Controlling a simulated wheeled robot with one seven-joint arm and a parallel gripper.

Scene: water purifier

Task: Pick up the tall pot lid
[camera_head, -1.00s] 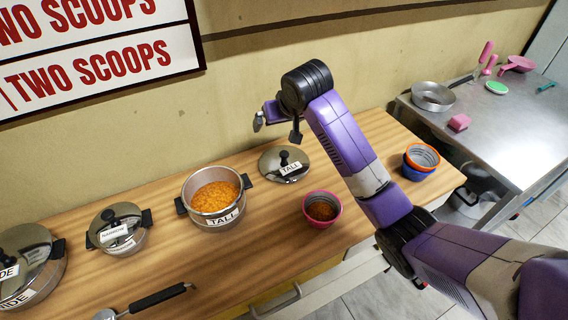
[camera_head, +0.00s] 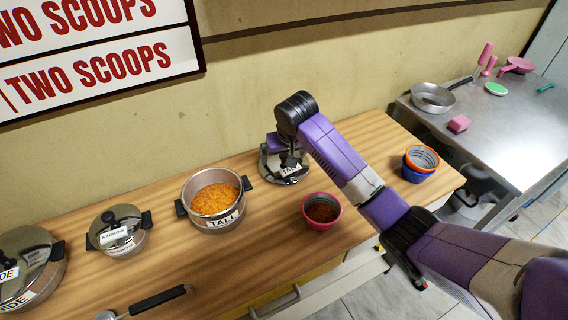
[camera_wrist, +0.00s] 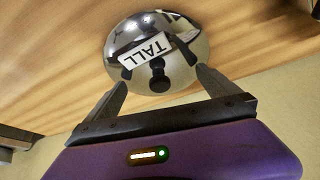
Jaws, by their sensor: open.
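The tall pot lid is a shiny domed lid with a black knob and a white label reading TALL. In the head view the tall pot lid (camera_head: 291,177) lies on the wooden counter against the wall, partly hidden by my gripper (camera_head: 283,160). In the wrist view the lid (camera_wrist: 125,42) is just beyond my gripper (camera_wrist: 162,82), with the knob between the two open fingertips. The fingers look apart from the knob, though exact contact is hard to tell. The tall pot (camera_head: 214,198), full of orange food, stands open to the left of the lid.
A pink bowl (camera_head: 322,210) with dark red contents stands in front of the lid. Stacked orange and blue bowls (camera_head: 420,162) stand at the right. A narrow lidded pot (camera_head: 118,230) and a wide one (camera_head: 30,262) are at the left. The wall is close behind.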

